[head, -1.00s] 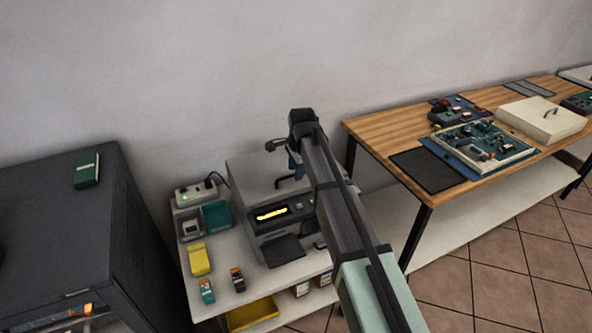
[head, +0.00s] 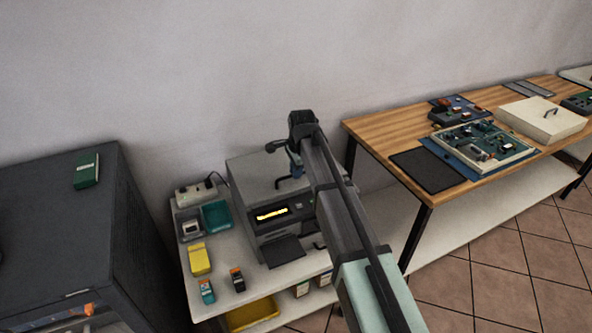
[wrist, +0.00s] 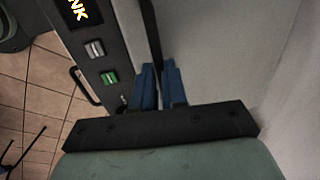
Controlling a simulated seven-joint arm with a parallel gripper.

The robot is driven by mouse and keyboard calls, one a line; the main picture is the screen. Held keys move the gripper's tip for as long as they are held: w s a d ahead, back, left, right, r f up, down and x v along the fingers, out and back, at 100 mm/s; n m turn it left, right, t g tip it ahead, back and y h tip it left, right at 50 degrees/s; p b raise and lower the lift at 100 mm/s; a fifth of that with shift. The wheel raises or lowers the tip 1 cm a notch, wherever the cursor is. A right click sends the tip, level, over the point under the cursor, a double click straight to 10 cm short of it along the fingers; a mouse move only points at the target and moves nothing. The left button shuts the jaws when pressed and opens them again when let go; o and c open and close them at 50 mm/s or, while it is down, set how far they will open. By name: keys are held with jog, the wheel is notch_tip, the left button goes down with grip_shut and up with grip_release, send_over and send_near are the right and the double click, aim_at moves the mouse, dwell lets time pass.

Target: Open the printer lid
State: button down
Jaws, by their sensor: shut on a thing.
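The printer (head: 262,236) stands on a white side table, with a lit yellow display and dark output tray at its front. Its pale grey lid (head: 250,180) lies on top and looks closed; the lid also fills the right of the wrist view (wrist: 220,50). My gripper (head: 296,172) is over the lid, partly hidden by my arm. In the wrist view, its blue fingers (wrist: 159,75) are shut on the dark lid handle (wrist: 151,35), which runs up from between them. The front panel with a grey and a green button lies left of the fingers.
A teal tray (head: 217,214), a yellow box (head: 200,260) and small cartridges (head: 237,279) sit left of the printer. A dark cabinet (head: 60,230) stands farther left. A wooden workbench (head: 385,130) with electronics is at right. The wall is close behind.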

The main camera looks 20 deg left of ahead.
jog(key=shift+r, duration=0.1)
dwell(0.3)
jog(key=shift+w+a+r, duration=0.2)
jog(key=shift+r, duration=0.4)
jog(key=w+a+r+g+h, duration=0.3)
jog(key=w+a+r, duration=1.1)
jog(key=a+r, duration=0.1)
jog(key=shift+w, duration=0.35)
jog(key=shift+d, duration=0.1)
jog(key=c, duration=1.4)
grip_release()
jog(key=shift+o, duration=1.2)
jog(key=shift+r, duration=0.2)
